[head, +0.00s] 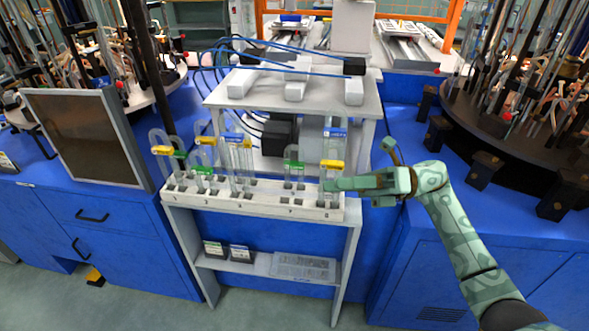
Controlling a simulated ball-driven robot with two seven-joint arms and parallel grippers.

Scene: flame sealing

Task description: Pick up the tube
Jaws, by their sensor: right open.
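Several clear U-shaped glass tubes with coloured labels stand upright in a white rack (265,207) at the middle. At its right end is a tube with a yellow label (332,164), with a blue-labelled tube (337,133) close behind. A green-labelled tube (294,166) stands just left of them. More tubes stand on the left, including a yellow-labelled one (162,150) and a blue-labelled one (235,139). My right gripper (338,185) is open and reaches in from the right, its fingertips at the lower part of the right-end yellow-labelled tube. I cannot tell whether they touch it. My left gripper is out of view.
A white table (240,100) with blue cables stands behind the rack. A dark monitor (88,135) is at the left, and a round carousel with hanging rods (500,130) at the right. Small boxes (240,253) lie on the shelf below.

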